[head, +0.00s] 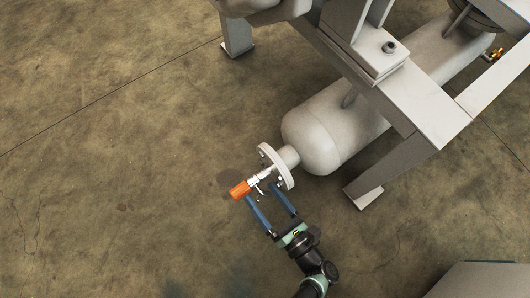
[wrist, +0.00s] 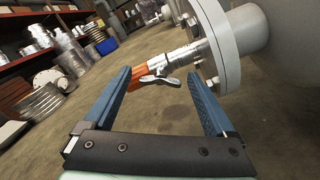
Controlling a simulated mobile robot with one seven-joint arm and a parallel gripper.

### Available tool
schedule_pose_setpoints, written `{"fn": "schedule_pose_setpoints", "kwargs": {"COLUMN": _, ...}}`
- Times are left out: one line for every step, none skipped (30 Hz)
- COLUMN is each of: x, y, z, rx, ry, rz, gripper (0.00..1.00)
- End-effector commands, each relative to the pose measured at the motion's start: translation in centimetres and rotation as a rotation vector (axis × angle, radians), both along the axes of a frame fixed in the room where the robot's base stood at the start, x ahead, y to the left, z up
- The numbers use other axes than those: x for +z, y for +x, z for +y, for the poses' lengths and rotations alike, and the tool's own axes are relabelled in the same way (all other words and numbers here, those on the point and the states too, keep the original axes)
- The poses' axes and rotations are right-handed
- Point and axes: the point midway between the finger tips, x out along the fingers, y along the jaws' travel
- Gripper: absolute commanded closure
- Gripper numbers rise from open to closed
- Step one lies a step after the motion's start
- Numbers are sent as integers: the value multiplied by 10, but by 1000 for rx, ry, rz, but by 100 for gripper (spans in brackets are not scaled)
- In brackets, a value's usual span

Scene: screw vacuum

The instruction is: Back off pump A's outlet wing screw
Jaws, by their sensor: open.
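A silver wing screw (wrist: 158,79) sits on the metal outlet fitting (wrist: 187,57) beside a round flange (wrist: 219,40). In the head view the wing screw (head: 260,189) is small, just under the fitting. An orange piece (head: 240,189) is on the fitting's outer end; it also shows in the wrist view (wrist: 133,72), partly behind the left finger. My gripper (head: 259,191) is open, its two blue fingers pointing at the fitting. In the wrist view my gripper (wrist: 158,75) has the wing screw between its fingertips in the picture; contact cannot be told.
The flange joins a grey tank (head: 312,135) under a grey steel frame (head: 415,105). A frame foot (head: 363,194) stands on the floor to the right. The floor at the left is clear. Shelves with metal parts (wrist: 50,45) stand far behind.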

Motion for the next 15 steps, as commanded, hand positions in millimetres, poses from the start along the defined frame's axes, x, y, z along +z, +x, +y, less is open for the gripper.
{"fn": "schedule_pose_setpoints", "kwargs": {"x": 0, "y": 1, "z": 1, "rx": -1, "ry": 0, "rz": 0, "gripper": 10}}
{"fn": "schedule_pose_setpoints", "kwargs": {"x": 0, "y": 1, "z": 1, "rx": -1, "ry": 0, "rz": 0, "gripper": 10}}
{"fn": "schedule_pose_setpoints", "kwargs": {"x": 0, "y": 1, "z": 1, "rx": -1, "ry": 0, "rz": 0, "gripper": 10}}
{"fn": "schedule_pose_setpoints", "kwargs": {"x": 0, "y": 1, "z": 1, "rx": -1, "ry": -1, "rz": -1, "gripper": 10}}
{"fn": "schedule_pose_setpoints", "kwargs": {"x": 0, "y": 1, "z": 1, "rx": -1, "ry": 0, "rz": 0, "gripper": 10}}
{"fn": "schedule_pose_setpoints", "kwargs": {"x": 0, "y": 1, "z": 0, "rx": -1, "ry": -1, "rz": -1, "gripper": 10}}
{"fn": "schedule_pose_setpoints", "kwargs": {"x": 0, "y": 1, "z": 0, "rx": -1, "ry": -1, "rz": -1, "gripper": 10}}
{"fn": "schedule_pose_setpoints", "kwargs": {"x": 0, "y": 1, "z": 0, "rx": -1, "ry": -1, "rz": 0, "gripper": 10}}
{"fn": "schedule_pose_setpoints", "kwargs": {"x": 0, "y": 1, "z": 0, "rx": -1, "ry": -1, "rz": 0, "gripper": 15}}
{"fn": "schedule_pose_setpoints", "kwargs": {"x": 0, "y": 1, "z": 0, "rx": -1, "ry": -1, "rz": 0, "gripper": 21}}
{"fn": "schedule_pose_setpoints", "kwargs": {"x": 0, "y": 1, "z": 0, "rx": -1, "ry": -1, "rz": 0, "gripper": 26}}
{"fn": "schedule_pose_setpoints", "kwargs": {"x": 0, "y": 1, "z": 0, "rx": -1, "ry": -1, "rz": 0, "gripper": 33}}
{"fn": "schedule_pose_setpoints", "kwargs": {"x": 0, "y": 1, "z": 0, "rx": -1, "ry": -1, "rz": 0, "gripper": 39}}
{"fn": "schedule_pose_setpoints", "kwargs": {"x": 0, "y": 1, "z": 0, "rx": -1, "ry": -1, "rz": 0, "gripper": 44}}
{"fn": "schedule_pose_setpoints", "kwargs": {"x": 0, "y": 1, "z": 0, "rx": -1, "ry": -1, "rz": 0, "gripper": 51}}
